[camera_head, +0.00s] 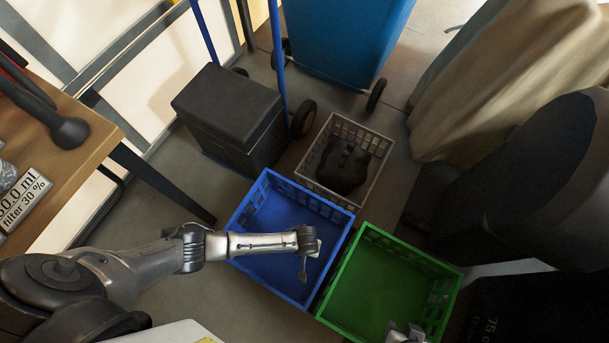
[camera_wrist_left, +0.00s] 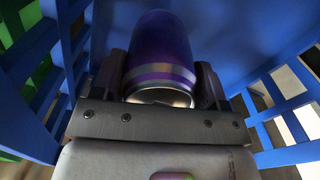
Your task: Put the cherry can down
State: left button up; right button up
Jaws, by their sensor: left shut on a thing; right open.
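The cherry can (camera_wrist_left: 160,60) shows as a purple can with a silvery end in the left wrist view. My left gripper (camera_head: 306,252) is shut on it, with one finger on each side. In the head view this gripper is over the right part of the blue crate (camera_head: 250,205), and the can is mostly hidden by it. Blue crate walls (camera_wrist_left: 285,90) surround the can in the left wrist view. I cannot tell whether the can touches the crate floor. My right gripper (camera_head: 405,334) is open at the bottom edge, by the green crate, and only partly in view.
The green crate (camera_head: 375,290) is empty where visible. A grey crate (camera_head: 365,133) behind holds a dark object (camera_head: 343,167). A black box (camera_head: 228,110) on a blue hand truck and a blue bin (camera_head: 345,35) stand further back. A wooden table (camera_head: 70,165) is at the left.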

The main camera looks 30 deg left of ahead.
pick_arm(q)
notch_tip(320, 180, down, 4)
jog(key=b, duration=0.2)
jog(key=shift+w+f+b, duration=0.1)
jog(key=shift+b, duration=0.3)
jog(key=shift+f, duration=0.1)
jog(key=o, duration=0.9)
notch_tip(320, 180, up, 11)
jog(key=p, duration=0.7)
jog(key=shift+f, duration=0.15)
jog(key=shift+r+p, duration=0.5)
jog(key=shift+r, duration=0.35)
